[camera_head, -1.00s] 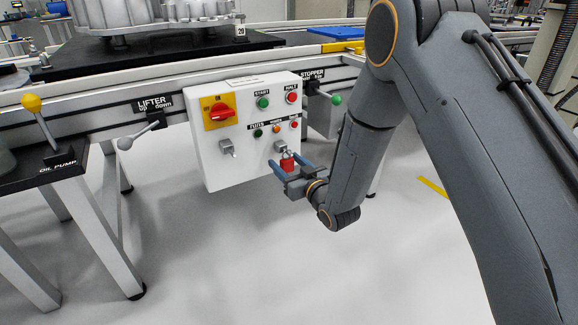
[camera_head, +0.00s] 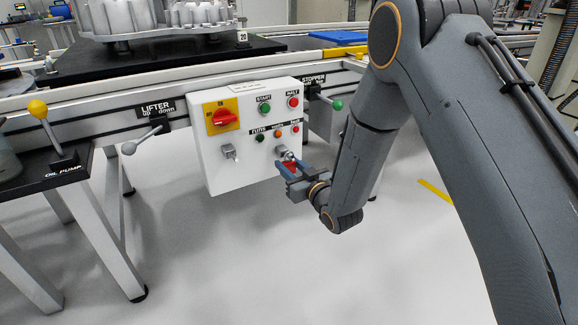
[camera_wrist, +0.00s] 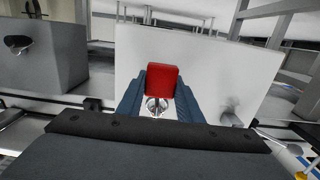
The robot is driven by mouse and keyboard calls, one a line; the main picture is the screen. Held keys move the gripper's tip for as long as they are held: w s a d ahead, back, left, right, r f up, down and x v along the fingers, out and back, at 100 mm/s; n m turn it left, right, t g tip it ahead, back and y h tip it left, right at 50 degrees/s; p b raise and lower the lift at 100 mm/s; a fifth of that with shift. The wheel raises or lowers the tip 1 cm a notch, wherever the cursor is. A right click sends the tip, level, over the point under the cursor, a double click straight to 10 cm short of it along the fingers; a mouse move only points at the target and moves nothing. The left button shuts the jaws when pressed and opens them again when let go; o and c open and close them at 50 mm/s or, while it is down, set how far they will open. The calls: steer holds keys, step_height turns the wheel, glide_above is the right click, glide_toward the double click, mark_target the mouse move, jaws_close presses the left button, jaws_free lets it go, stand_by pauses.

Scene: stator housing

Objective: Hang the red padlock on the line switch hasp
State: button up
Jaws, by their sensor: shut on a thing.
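The red padlock (camera_head: 289,167) is between the blue fingers of my gripper (camera_head: 289,170), in front of the white control box. In the wrist view, the padlock body (camera_wrist: 161,79) sits between both fingertips (camera_wrist: 160,92), which are shut on it. A shiny metal piece (camera_wrist: 156,106) shows right beside the padlock body there. In the head view, the right metal hasp (camera_head: 285,154) is just above the padlock, at its shackle end. I cannot tell whether the shackle passes through it. A second hasp (camera_head: 230,152) is under the red rotary switch (camera_head: 223,117) and holds nothing.
The white control box (camera_head: 222,178) carries several push buttons above the hasps. A lifter lever (camera_head: 143,139) stands out to its left, and a green-knobbed stopper lever (camera_head: 336,104) to its right. The floor (camera_head: 230,260) below is clear.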

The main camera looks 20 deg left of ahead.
steer(key=shift+s+d, duration=0.1)
steer(key=shift+d, duration=0.05)
steer(key=shift+p+v, duration=0.85)
steer(key=shift+v, duration=0.65)
steer(key=p+v, duration=0.2)
steer(key=v, duration=0.4)
steer(key=shift+p, duration=0.35)
steer(key=shift+s, duration=0.1)
steer(key=s+a+r+b, duration=0.1)
steer(key=s+a+r, duration=0.4)
steer(key=s+a, duration=0.5)
steer(key=s, duration=0.2)
steer(key=shift+s+a, duration=0.25)
steer(key=shift+a, duration=0.1)
steer(key=shift+r, duration=0.1)
